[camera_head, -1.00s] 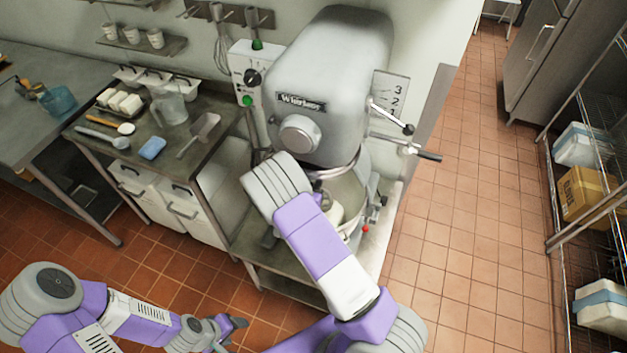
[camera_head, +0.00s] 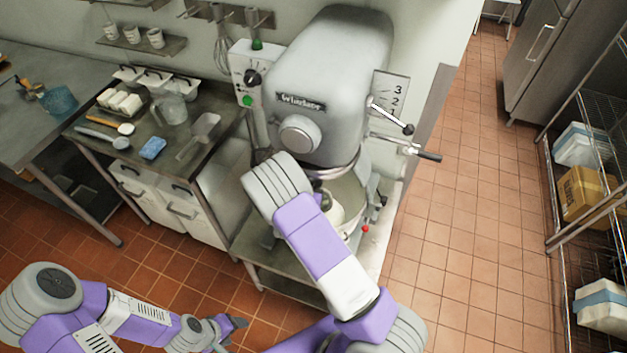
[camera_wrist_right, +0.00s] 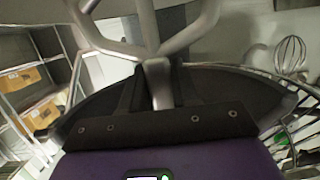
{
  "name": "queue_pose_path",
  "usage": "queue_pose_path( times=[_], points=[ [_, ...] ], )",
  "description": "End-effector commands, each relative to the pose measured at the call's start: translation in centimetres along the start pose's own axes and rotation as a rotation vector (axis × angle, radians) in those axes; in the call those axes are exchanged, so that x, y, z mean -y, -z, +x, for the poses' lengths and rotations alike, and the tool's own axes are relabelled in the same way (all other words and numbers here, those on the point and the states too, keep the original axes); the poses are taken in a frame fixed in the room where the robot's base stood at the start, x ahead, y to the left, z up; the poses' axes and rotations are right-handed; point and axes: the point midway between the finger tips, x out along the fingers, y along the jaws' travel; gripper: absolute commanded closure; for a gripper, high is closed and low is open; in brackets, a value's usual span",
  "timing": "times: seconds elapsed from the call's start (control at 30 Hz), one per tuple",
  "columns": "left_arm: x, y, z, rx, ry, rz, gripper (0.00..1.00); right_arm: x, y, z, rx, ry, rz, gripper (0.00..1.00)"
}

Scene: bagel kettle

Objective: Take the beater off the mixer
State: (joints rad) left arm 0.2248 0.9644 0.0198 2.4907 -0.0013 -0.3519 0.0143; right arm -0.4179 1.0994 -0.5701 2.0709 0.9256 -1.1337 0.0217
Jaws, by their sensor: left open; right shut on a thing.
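The mixer (camera_head: 335,85) is a large grey machine on a low metal table, with its bowl (camera_head: 348,195) under the head. My right arm reaches in front of the bowl and hides part of it and most of the right gripper. In the right wrist view my right gripper (camera_wrist_right: 158,85) is shut on the beater (camera_wrist_right: 155,40), a grey metal frame, at its narrow stem. The beater's far end is cut off by the top of that view. My left gripper (camera_head: 238,325) is open and empty, low over the floor, well away from the mixer.
A steel table (camera_head: 85,124) left of the mixer holds a jug (camera_head: 172,108), a blue sponge (camera_head: 152,148) and a scoop (camera_head: 200,135). A whisk (camera_head: 222,52) hangs on the wall. Wire shelving (camera_head: 570,165) with boxes stands at the right. The tiled floor between is clear.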

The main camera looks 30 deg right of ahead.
Motion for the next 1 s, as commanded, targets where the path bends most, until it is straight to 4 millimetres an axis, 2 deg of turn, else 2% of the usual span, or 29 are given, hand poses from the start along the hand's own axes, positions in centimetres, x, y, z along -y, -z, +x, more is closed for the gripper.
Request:
queue_pose_path(
  times=[0.47, 0.8, 1.0],
  points=[
    [0.00, -0.01, 0.00, 0.000, 0.000, 0.000, 0.37, 0.07, -0.02, 0.00, 0.000, -0.013, 0.004, 1.00],
    [0.00, 0.00, 0.00, 0.000, 0.000, 0.000, 0.37, 0.13, 0.00, 0.08, -0.001, -0.231, 0.064, 1.00],
    [0.00, 0.00, 0.00, 0.000, 0.000, 0.000, 0.37, 0.07, -0.02, 0.00, 0.000, -0.288, 0.077, 1.00]
  ],
)
